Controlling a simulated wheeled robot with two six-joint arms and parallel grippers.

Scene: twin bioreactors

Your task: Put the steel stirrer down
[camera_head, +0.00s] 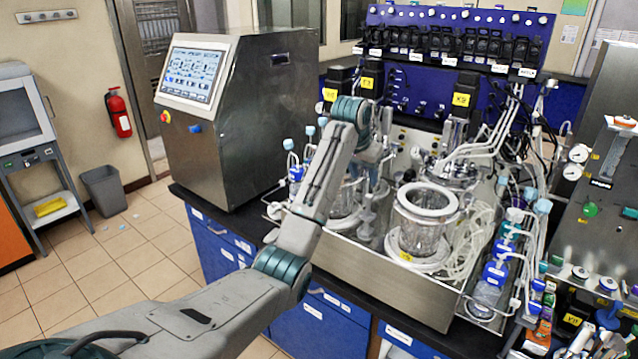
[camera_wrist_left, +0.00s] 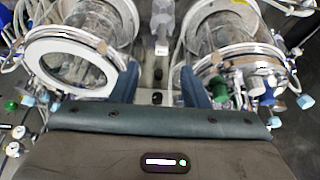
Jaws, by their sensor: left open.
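My left gripper (camera_head: 370,176) is above the gap between two glass vessels, its fingers partly hidden in the head view. In the left wrist view the jaws (camera_wrist_left: 160,92) stand apart with nothing held between them. The vessel with a white ring on its open top (camera_head: 427,200) stands on the right in the head view and on the left in the wrist view (camera_wrist_left: 72,62). The other vessel (camera_head: 345,200) is partly behind my arm. A grey upright piece (camera_wrist_left: 162,22) shows beyond the jaws; I cannot tell whether it is the steel stirrer. My right gripper is out of view.
The vessels stand in a steel tray (camera_head: 395,290) on a dark bench, with hoses and bottles crowded at the right. A steel cabinet with a screen (camera_head: 193,75) stands left. Blue pump racks (camera_head: 455,40) rise behind. The tiled floor at left is mostly clear.

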